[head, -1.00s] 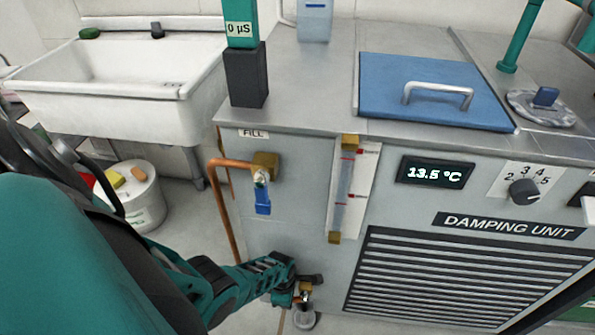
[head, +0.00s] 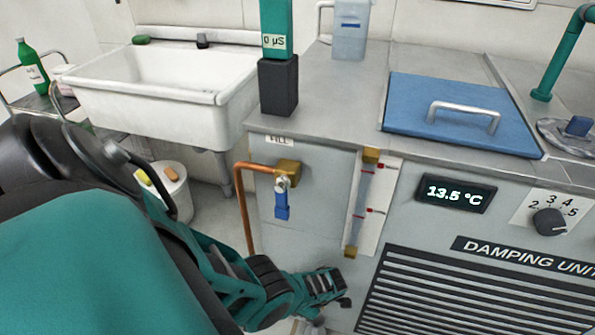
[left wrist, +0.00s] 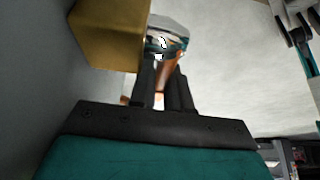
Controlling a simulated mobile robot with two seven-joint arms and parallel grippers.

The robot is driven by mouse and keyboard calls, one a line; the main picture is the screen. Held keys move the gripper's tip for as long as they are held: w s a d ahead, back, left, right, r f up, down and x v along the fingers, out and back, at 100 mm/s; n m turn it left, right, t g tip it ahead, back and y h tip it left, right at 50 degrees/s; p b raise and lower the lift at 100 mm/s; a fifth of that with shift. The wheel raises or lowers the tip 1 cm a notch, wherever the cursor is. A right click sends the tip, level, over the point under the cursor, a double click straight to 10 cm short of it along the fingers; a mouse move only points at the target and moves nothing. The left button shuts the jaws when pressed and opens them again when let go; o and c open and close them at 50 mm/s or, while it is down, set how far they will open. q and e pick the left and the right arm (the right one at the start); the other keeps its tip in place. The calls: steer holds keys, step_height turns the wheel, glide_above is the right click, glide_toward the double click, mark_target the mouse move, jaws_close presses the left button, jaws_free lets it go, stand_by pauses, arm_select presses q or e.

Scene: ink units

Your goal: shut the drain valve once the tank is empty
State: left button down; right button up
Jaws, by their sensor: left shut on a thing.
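My left gripper (head: 338,293) is low at the front of the damping unit (head: 320,235), and my arm hides most of the drain valve there. In the left wrist view, the dark fingers (left wrist: 166,84) are closed together on what looks like the drain valve's orange handle (left wrist: 170,72). A brass block (left wrist: 106,34) of the valve stands left of the fingers. The sight tube (head: 363,200), with red marks, is on the unit's front; I cannot make out a liquid level. My right gripper is out of view.
The fill valve (head: 286,174) has a blue handle (head: 282,204) pointing down, with a copper pipe (head: 240,200) beside it. A blue lid (head: 450,105) lies on the unit's top. A white sink (head: 160,90) and a white bucket (head: 172,190) stand at left.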

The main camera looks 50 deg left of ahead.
arm_select(q)
steer(key=shift+r+y, duration=0.15)
steer(key=shift+y, duration=0.15)
steer(key=c, duration=1.2)
jaws_free()
steer(key=shift+o, duration=0.2)
